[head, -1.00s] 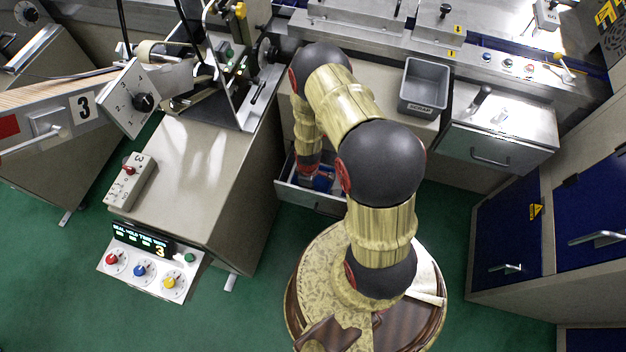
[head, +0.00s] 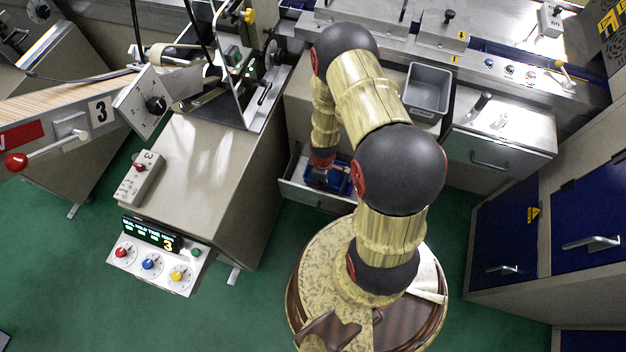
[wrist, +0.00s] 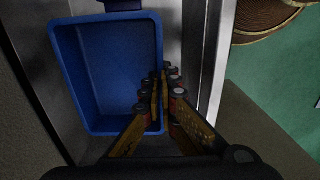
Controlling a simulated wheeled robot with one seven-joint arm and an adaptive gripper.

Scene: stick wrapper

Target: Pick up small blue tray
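The small blue tray (wrist: 112,72) is an empty rectangular tray with raised walls, lying in an open grey drawer in the wrist view. In the head view the tray (head: 341,181) is partly hidden by my arm. My gripper (wrist: 163,88) reaches down at the tray's right wall. Its fingers are close together with the wall between them, one inside the tray and one outside, so it looks shut on that wall. In the head view my gripper (head: 321,172) is inside the drawer and its fingertips are hard to make out.
The drawer's metal side wall (wrist: 215,55) rises close to the right of my gripper. A grey bin (head: 428,88) stands on the counter behind. A machine with a dial panel (head: 160,255) is at left. Blue cabinets (head: 505,225) stand at right.

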